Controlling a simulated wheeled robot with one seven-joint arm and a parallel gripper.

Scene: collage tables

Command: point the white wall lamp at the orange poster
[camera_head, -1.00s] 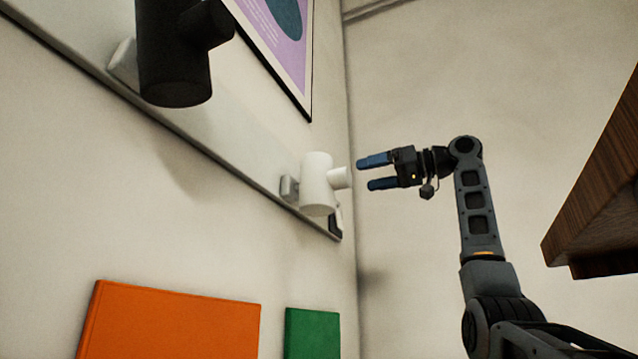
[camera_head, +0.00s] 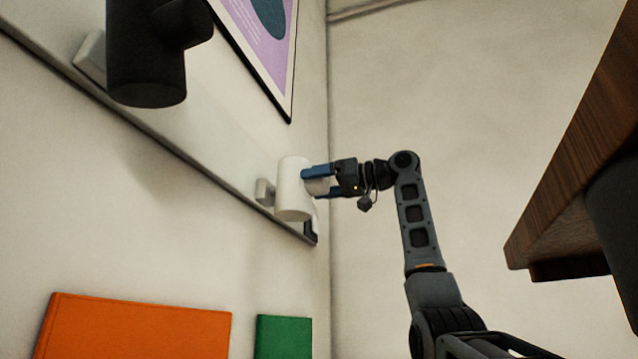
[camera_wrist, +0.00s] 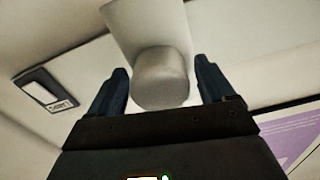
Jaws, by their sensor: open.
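The white wall lamp (camera_head: 292,190) is a short cylinder on a small wall bracket, with a stubby round knob on its right side. In the wrist view the lamp's knob (camera_wrist: 161,78) sits between my two blue fingers, with a gap on each side. My gripper (camera_head: 318,182) is open around the knob, its fingertips close to the lamp body. The orange poster (camera_head: 135,330) is a flat panel low on the left wall, below and left of the lamp; its lower part is cut off by the frame.
A black lamp (camera_head: 146,75) is at upper left on the same rail (camera_head: 150,125). A green panel (camera_head: 283,338) is right of the orange one. A purple framed picture (camera_head: 262,35) hangs above. A wooden tabletop edge (camera_head: 575,150) is at right.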

